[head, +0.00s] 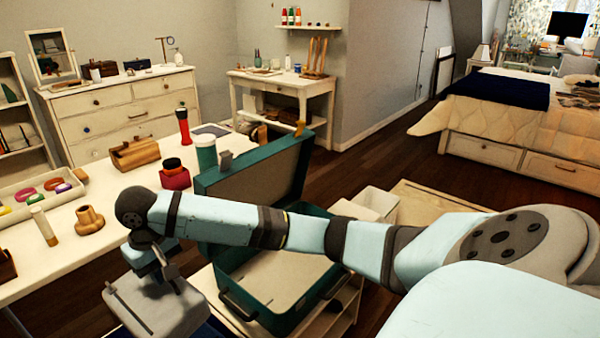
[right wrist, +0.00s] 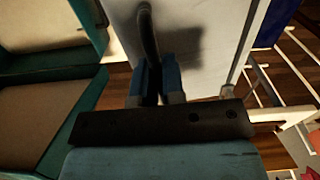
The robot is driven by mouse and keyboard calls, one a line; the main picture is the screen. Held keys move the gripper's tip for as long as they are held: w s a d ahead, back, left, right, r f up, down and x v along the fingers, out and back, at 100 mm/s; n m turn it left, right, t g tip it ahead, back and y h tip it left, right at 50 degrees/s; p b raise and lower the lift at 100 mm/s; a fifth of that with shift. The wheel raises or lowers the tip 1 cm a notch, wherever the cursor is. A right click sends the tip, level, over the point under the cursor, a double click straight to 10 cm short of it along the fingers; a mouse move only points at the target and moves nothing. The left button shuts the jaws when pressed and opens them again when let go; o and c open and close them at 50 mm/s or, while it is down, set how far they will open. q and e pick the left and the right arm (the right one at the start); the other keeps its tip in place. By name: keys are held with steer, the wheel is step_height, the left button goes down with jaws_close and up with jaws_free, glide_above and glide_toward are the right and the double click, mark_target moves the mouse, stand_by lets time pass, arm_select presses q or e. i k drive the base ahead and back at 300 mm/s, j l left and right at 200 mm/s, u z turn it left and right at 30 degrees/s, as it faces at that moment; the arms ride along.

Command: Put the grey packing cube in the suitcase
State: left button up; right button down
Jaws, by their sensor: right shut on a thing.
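The grey packing cube (head: 155,310) hangs under my right gripper (head: 160,262), left of the suitcase in the head view. In the right wrist view the cube (right wrist: 205,30) shows a dark strap handle, and the gripper (right wrist: 158,85) is shut on that handle. The teal suitcase (head: 237,293) stands open with its lid up. Its visible floor is pale and looks empty; my right arm crosses in front and hides part of it. The suitcase also shows at the left of the right wrist view (right wrist: 60,150). My left gripper is not in view.
The suitcase rests on a pale slatted stand (head: 345,318). White boxes (head: 370,203) stand behind the suitcase. A bed (head: 500,120) is far right.

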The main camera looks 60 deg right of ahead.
mark_target(298, 270)
steer(key=l, duration=0.45)
steer(key=k+l+u, duration=0.1)
steer(key=l, duration=0.35)
steer(key=k+l, duration=0.1)
steer(key=l, duration=0.4)
steer(key=k+l+u, duration=0.15)
steer(key=l, duration=0.3)
